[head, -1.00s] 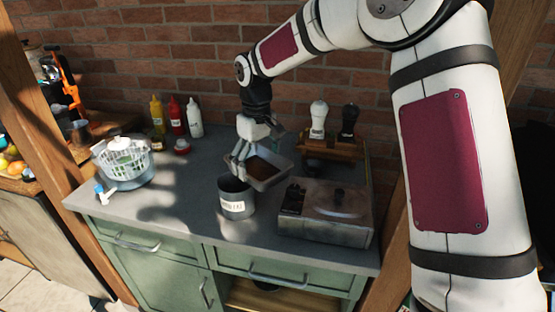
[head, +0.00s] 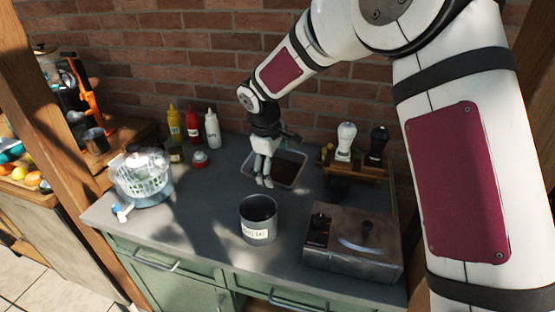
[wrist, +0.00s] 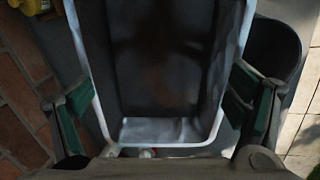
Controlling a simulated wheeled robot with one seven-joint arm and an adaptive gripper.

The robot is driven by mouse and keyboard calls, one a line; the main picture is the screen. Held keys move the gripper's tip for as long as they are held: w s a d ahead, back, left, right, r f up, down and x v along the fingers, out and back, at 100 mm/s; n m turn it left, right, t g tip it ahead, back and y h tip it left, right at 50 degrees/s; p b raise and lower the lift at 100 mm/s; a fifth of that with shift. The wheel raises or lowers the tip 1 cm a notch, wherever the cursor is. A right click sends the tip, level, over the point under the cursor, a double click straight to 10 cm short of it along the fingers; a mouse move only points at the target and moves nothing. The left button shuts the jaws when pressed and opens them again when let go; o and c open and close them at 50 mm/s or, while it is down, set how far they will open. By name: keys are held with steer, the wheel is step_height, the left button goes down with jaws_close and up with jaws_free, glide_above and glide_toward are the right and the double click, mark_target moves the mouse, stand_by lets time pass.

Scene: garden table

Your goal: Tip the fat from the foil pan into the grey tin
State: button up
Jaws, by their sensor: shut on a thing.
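The foil pan (head: 302,156), a silvery rectangular tray with dark brown fat (head: 287,170) in it, is at the back of the grey worktop. My gripper (head: 264,182) is at its left side. The fat shows there only as a dark area. The grey tin (head: 258,232), round, open-topped and labelled, stands upright in front of the pan. Its inside is dark. In the wrist view, a dark round rim at the right appears to be the tin (wrist: 278,65).
A metal box-like appliance (head: 353,245) stands right of the tin. A wooden rack with two shakers (head: 347,142) is behind it. Sauce bottles (head: 193,128) stand at the back left, and a colander (head: 142,178) at the left. The worktop (head: 205,225) left of the tin is clear.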

steer(key=shift+s+a+t+h, duration=0.3)
steer(key=shift+s+a+t, duration=0.1)
steer(key=shift+s, duration=0.15)
steer(key=shift+s+a+f+t+h+p, duration=0.25)
steer(key=shift+s+t+h, duration=0.25)
steer(key=shift+t, duration=0.4)
steer(key=shift+s+a+f+t+h+b, duration=0.25)
steer(key=shift+a+t+h+b, duration=0.15)
steer(key=shift+t+b, duration=0.4)
steer(key=s+t+h+b, duration=0.1)
steer(key=t+b, duration=0.1)
steer(key=s+a+t+h+b, duration=0.1)
steer(key=t+h+b, duration=0.1)
steer(key=b, duration=0.1)
steer(key=s+a+r+t+h+b, duration=0.1)
steer(key=s+t+b, duration=0.1)
steer(key=t+b, duration=0.1)
steer(key=shift+s+h, duration=0.1)
steer(key=shift+h, duration=0.2)
steer(key=shift+s+r, duration=0.1)
steer(key=shift+r, duration=0.05)
steer(key=shift+a+b, duration=0.1)
steer(key=shift+b, duration=0.4)
